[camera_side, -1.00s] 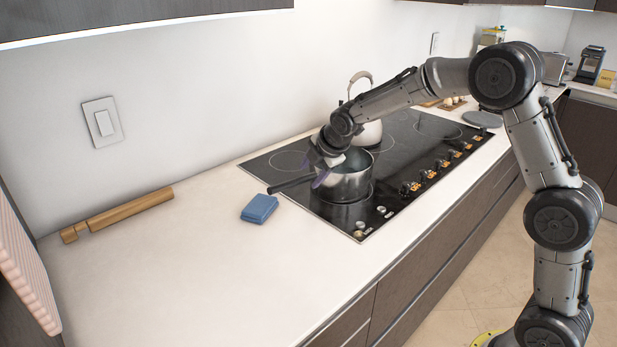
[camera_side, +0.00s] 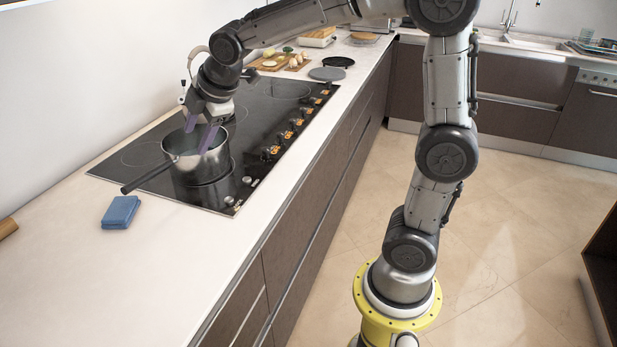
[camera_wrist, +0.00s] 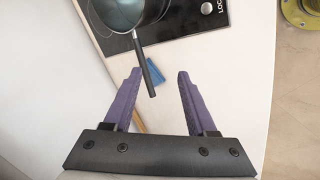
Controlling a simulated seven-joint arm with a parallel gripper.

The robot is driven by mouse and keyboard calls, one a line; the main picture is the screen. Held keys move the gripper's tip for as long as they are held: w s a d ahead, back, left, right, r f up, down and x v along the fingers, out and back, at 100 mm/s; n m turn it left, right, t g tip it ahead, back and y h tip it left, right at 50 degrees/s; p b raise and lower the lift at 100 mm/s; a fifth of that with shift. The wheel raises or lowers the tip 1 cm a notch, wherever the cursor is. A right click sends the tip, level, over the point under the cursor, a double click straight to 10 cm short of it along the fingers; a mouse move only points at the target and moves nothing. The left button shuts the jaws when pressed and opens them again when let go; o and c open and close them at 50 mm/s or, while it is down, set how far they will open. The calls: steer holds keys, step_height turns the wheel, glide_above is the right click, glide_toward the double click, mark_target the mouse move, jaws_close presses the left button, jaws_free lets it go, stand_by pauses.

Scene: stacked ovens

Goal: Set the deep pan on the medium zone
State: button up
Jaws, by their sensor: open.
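The deep pan (camera_side: 203,168) is a steel pot with a dark handle (camera_side: 147,178) pointing left. It stands upright on the near end of the black cooktop (camera_side: 240,185). Its base hides part of the zone under it. A ring-marked zone (camera_side: 140,153) lies bare behind it; I cannot tell which ring is the medium one. My gripper (camera_side: 199,132) is open, its purple fingers pointing down over the pan in the side view. In the wrist view, the pan (camera_wrist: 122,14) is at the top, and its handle (camera_wrist: 146,76) runs toward the gap between my fingers (camera_wrist: 158,72).
A blue cloth or sponge (camera_side: 120,212) lies on the counter left of the cooktop. A kettle, partly hidden, stands behind my gripper. Knobs (camera_side: 270,152) line the cooktop's front edge. A board with food (camera_side: 280,62) is farther back. The near counter is mostly clear.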

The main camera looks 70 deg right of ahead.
steer(key=s+a+f+m, duration=0.1)
steer(key=s+m, duration=0.5)
steer(key=s, duration=0.7)
steer(key=s+a+f+m+y, duration=0.1)
steer(key=s+m, duration=0.5)
steer(key=s, duration=0.7)
steer(key=shift+s+a+f+m+g, duration=0.25)
steer(key=shift+a+f+m+g, duration=0.2)
steer(key=shift+f, duration=0.2)
stand_by(0.4)
